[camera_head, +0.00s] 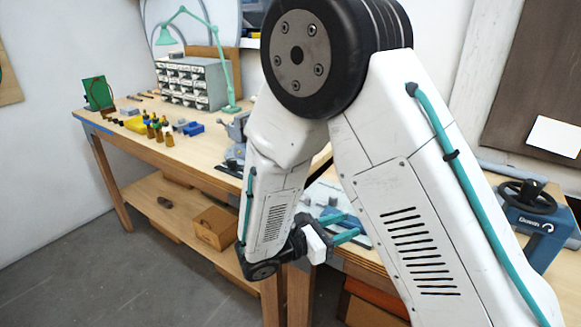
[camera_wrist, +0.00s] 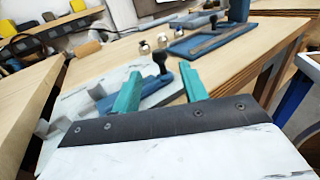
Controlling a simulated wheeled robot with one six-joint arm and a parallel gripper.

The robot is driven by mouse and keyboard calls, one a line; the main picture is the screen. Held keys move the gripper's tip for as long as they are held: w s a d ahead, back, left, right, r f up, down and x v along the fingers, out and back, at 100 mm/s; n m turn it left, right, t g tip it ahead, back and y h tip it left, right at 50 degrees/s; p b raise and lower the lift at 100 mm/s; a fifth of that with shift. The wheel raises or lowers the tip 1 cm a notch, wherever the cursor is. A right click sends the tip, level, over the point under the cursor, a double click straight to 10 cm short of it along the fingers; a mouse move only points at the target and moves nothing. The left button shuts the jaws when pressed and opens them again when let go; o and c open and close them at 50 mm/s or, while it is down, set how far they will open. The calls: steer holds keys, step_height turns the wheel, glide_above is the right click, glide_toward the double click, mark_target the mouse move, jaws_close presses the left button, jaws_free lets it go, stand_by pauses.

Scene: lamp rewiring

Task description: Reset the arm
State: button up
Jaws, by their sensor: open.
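My gripper (camera_head: 343,229) shows below my folded arm in the head view, with two teal fingers pointing right beside the edge of the workbench. In the wrist view my gripper (camera_wrist: 160,92) has its two teal fingers apart, with nothing between them. Beyond the fingers lies a pale grey plate (camera_wrist: 92,88) with a dark-knobbed handle on the bench top. My arm covers much of the middle of the head view and hides part of the bench.
The wooden workbench (camera_head: 150,140) carries a drawer cabinet (camera_head: 192,82), a green lamp (camera_head: 226,60), small bottles (camera_head: 158,130) and a yellow item (camera_head: 135,124). A wooden box (camera_head: 214,228) sits on the lower shelf. The floor (camera_head: 120,285) at front left is clear.

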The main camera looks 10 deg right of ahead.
steer(key=s+d+r+m+g+y, duration=0.1)
steer(key=s+d+m+g+y, duration=0.1)
steer(key=s+m+g+y, duration=0.3)
steer(key=s+d+r+m+g+y, duration=0.1)
steer(key=s+r+m+g+y, duration=0.15)
steer(key=s+m, duration=0.35)
steer(key=s+d+r+m+t+y, duration=0.1)
steer(key=s+r+m+t+y, duration=0.4)
steer(key=s+r+m+y, duration=0.4)
step_height(320, 180, up, 3)
steer(key=s+y, duration=0.1)
steer(key=s, duration=0.2)
steer(key=shift+f+m, duration=0.15)
steer(key=shift+m, duration=0.15)
